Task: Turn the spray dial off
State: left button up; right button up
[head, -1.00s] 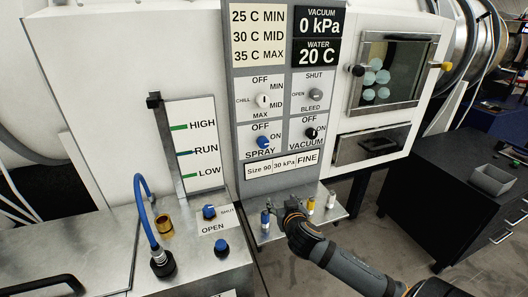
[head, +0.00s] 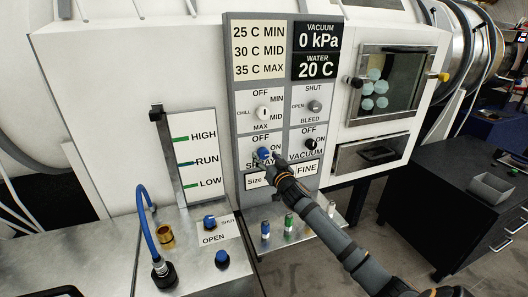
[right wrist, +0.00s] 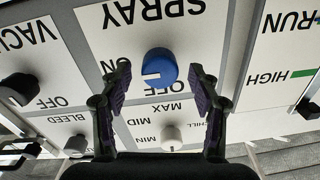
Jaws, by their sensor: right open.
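The blue spray dial (head: 263,153) sits on the white SPRAY plate of the upright control panel, with OFF above it and ON to its right. In the right wrist view, which is upside down, the dial (right wrist: 160,62) has a white mark toward its ON side. My right gripper (head: 268,160) is in front of the dial and hides part of the SPRAY label. In the wrist view its open fingers (right wrist: 160,75) stand on either side of the dial, with gaps visible. My left gripper is not in view.
Close around are the white chill dial (head: 263,112), the black vacuum dial (head: 310,144) and the grey bleed dial (head: 315,106). Below is a metal shelf (head: 300,237) with small coloured nozzles. A blue shut/open knob (head: 210,221) is at lower left.

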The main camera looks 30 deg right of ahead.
jog(key=shift+x, duration=1.25)
jog(key=c, duration=1.2)
